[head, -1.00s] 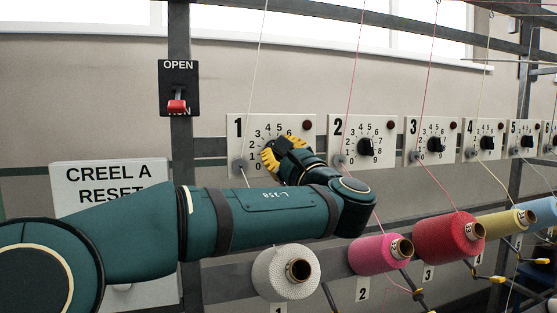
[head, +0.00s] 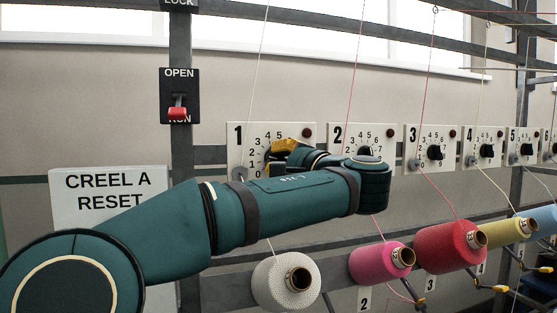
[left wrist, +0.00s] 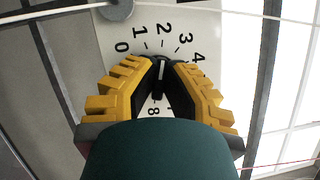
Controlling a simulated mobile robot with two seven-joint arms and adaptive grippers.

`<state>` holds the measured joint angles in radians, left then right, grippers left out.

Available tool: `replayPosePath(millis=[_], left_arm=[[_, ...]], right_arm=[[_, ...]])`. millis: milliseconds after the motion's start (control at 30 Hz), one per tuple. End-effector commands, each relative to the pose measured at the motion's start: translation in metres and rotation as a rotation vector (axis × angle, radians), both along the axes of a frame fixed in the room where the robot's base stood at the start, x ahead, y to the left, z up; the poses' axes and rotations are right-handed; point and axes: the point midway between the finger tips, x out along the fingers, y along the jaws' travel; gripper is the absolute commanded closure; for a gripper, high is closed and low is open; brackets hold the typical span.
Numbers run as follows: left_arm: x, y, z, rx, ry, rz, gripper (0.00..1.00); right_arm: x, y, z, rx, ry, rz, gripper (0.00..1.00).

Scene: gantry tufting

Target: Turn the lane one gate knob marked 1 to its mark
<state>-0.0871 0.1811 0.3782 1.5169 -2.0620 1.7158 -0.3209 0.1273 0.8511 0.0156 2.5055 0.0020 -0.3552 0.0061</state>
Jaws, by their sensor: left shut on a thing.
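The lane one panel (head: 241,150), a white dial plate marked 1, is on the left of the panel row in the head view. My left gripper (head: 284,155) covers the middle of its dial. In the left wrist view the yellow-padded fingers of the left gripper (left wrist: 161,82) are closed around the black gate knob (left wrist: 161,66). A white pointer line shows on the knob, roughly toward the 2 of the dial (left wrist: 163,28). The knob is hidden in the head view, and part of the dial is covered. I cannot make out the target mark. My right gripper is not in view.
Panel 2 (head: 335,150) and more panels with black knobs run to the right. A red-handled switch (head: 177,108) and a creel reset sign (head: 108,180) are at the left. White (head: 273,284), pink (head: 375,263) and red (head: 443,250) cones sit below, with threads rising past the panels.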

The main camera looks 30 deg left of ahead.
Motion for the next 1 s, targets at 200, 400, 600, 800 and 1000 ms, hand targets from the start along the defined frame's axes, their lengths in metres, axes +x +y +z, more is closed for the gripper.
replayPosePath(millis=[200, 400, 600, 800, 1000], left_arm=[[-0.0003, 0.0005, 0.0014, -0.011, -0.018, 0.0, 1.0], [-0.0003, 0.0006, 0.0014, -0.01, -0.017, 0.0, 1.0], [-0.0003, 0.0006, 0.0013, -0.01, -0.016, 0.0, 0.6], [-0.0002, 0.0003, 0.0006, -0.01, -0.015, -0.001, 0.6], [-0.0016, -0.0072, -0.0002, -0.011, -0.014, -0.003, 0.6]], right_arm=[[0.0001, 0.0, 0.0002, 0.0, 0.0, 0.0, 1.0], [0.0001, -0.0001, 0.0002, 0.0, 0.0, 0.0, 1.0], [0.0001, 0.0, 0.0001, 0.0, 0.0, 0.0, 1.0], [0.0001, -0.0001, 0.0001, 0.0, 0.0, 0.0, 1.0], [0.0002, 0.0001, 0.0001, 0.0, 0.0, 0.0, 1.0]])
